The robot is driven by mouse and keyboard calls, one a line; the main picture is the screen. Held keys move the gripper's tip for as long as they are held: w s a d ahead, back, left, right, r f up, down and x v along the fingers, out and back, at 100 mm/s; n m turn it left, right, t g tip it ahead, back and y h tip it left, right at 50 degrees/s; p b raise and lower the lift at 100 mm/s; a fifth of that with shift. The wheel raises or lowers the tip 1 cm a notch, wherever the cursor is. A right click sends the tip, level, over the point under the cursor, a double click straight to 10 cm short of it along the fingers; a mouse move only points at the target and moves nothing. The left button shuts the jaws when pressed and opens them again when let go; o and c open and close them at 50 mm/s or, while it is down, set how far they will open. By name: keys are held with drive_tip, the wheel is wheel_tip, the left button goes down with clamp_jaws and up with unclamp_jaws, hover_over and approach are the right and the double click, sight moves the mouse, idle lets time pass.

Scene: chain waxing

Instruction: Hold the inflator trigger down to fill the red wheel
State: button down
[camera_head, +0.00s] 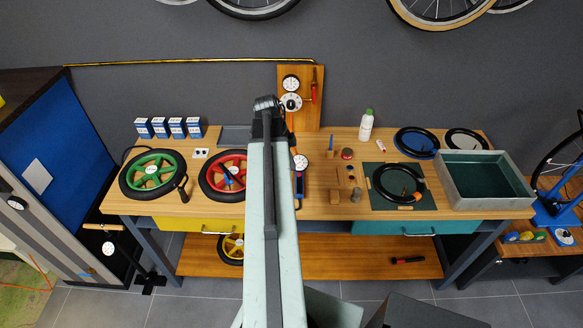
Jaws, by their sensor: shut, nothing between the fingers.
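The red wheel (209,181) with its black tyre lies flat on the workbench, left of my arm, which hides its right edge. A small blue piece lies across its spokes. The inflator, with a round white gauge (300,161) and a blue handle (298,186), is on the bench just right of my arm. Its trigger is too small to make out, and part of it may be hidden. My gripper (267,103) is at the far end of my arm, shut and empty, left of the gauges on the wooden wall board. It looks apart from the inflator.
A green wheel (153,171) lies at the left, with several blue-and-white boxes behind it. The wooden board (309,110) carries two gauges and a red part. A white bottle (366,125), a dark green mat (377,201) with a tyre, and a grey tray (445,203) are at the right.

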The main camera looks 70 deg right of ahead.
sight(299, 191)
drive_tip(key=b+x, duration=0.6)
drive_tip(key=x, duration=0.1)
drive_tip(key=w+b+x, duration=0.1)
drive_tip(key=b+x, duration=0.3)
drive_tip(key=shift+s+a+f, duration=0.1)
drive_tip(key=shift+a+f, duration=0.05)
drive_tip(key=shift+f, duration=0.1)
drive_tip(key=shift+f+b, duration=0.35)
drive_tip(key=shift+f, duration=0.1)
drive_tip(key=shift+r, duration=0.1)
